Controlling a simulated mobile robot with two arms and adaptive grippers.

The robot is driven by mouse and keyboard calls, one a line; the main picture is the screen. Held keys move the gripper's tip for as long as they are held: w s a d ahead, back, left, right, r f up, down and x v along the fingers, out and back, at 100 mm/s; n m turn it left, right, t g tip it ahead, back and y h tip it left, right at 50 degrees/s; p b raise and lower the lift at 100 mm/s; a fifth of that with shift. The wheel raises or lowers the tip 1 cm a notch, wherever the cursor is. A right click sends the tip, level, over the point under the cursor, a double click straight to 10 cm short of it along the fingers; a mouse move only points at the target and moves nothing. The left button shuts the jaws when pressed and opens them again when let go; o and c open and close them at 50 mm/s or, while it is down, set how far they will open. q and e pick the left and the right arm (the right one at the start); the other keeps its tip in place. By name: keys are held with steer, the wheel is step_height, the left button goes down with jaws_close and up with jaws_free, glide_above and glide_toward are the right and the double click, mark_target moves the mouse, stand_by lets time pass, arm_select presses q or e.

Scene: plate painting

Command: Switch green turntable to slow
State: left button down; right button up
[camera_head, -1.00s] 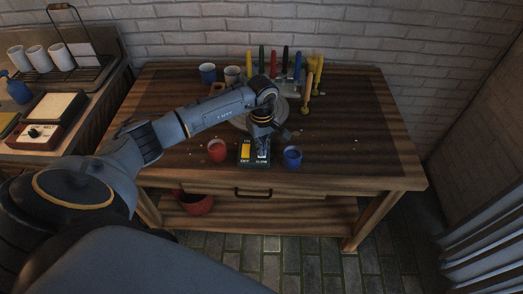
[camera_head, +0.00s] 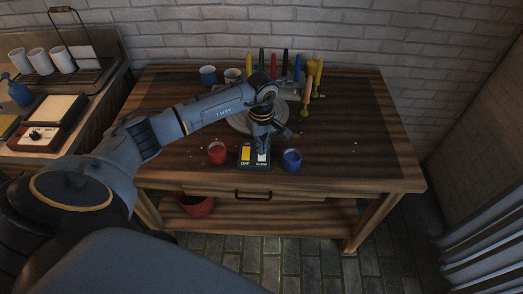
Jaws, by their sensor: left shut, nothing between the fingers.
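A small dark green control panel (camera_head: 254,166) sits at the table's front edge, with a yellow key above "OFF" on its left and a white key (camera_head: 262,156) on its right. The label under the white key is blurred but looks like "SLOW". A grey round turntable disc (camera_head: 239,122) lies behind it, partly hidden by my left arm. My left gripper (camera_head: 263,145) is shut and empty, pointing down just behind and above the white key. I cannot tell whether it touches the panel. My right gripper is not in view.
A red cup (camera_head: 217,153) and a blue cup (camera_head: 292,159) flank the panel closely. Paint bottles, brushes and two mugs (camera_head: 208,74) stand at the back of the wooden table (camera_head: 350,130). The table's right side is mostly clear.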

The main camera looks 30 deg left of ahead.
mark_target(262, 158)
arm_select(q)
steer(key=shift+r+p, duration=1)
steer(key=shift+r, duration=1.25)
steer(key=shift+d, duration=0.1)
